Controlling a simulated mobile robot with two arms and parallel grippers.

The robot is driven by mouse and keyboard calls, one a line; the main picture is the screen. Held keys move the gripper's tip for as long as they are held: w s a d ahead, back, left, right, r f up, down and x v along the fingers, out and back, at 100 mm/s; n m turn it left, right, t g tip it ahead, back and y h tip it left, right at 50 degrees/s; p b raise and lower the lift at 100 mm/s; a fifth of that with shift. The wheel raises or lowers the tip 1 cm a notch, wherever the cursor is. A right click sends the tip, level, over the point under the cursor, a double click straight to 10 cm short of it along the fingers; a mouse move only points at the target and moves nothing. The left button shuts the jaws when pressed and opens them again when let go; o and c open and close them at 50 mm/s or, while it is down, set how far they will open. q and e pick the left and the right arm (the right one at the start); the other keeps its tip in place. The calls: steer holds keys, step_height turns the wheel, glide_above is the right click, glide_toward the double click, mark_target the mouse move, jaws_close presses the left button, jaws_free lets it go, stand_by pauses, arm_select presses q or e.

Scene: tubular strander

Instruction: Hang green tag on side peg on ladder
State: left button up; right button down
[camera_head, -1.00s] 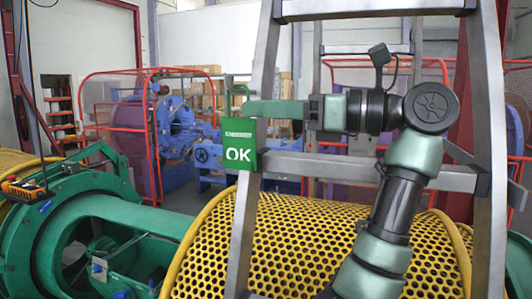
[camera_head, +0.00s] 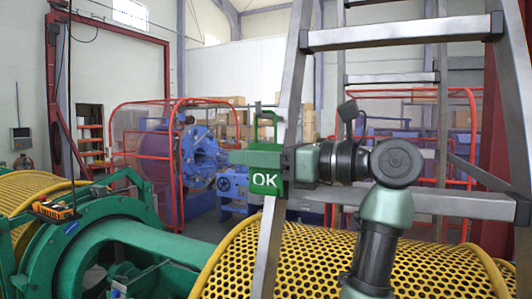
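The green tag (camera_head: 266,181) with white "OK" lettering is upright beside the left rail of the metal ladder (camera_head: 283,115), overlapping its edge. Its green upper loop (camera_head: 265,124) rises above the tag body. The second finger is hidden, so I cannot tell whether the gripper holds the tag. The side peg cannot be made out; gripper, tag and rail cover that area.
A yellow perforated guard (camera_head: 340,262) is below and behind the ladder. A green machine frame (camera_head: 120,232) stands at left, with an orange-yellow device (camera_head: 55,211) on it. Blue machinery (camera_head: 200,155) and red-framed barriers (camera_head: 178,105) are farther back. Ladder rungs (camera_head: 400,33) span close to my arm.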

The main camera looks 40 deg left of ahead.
steer(key=shift+d, duration=0.1)
arm_select(q)
jaws_close()
arm_select(e)
steer(key=shift+d, duration=0.2)
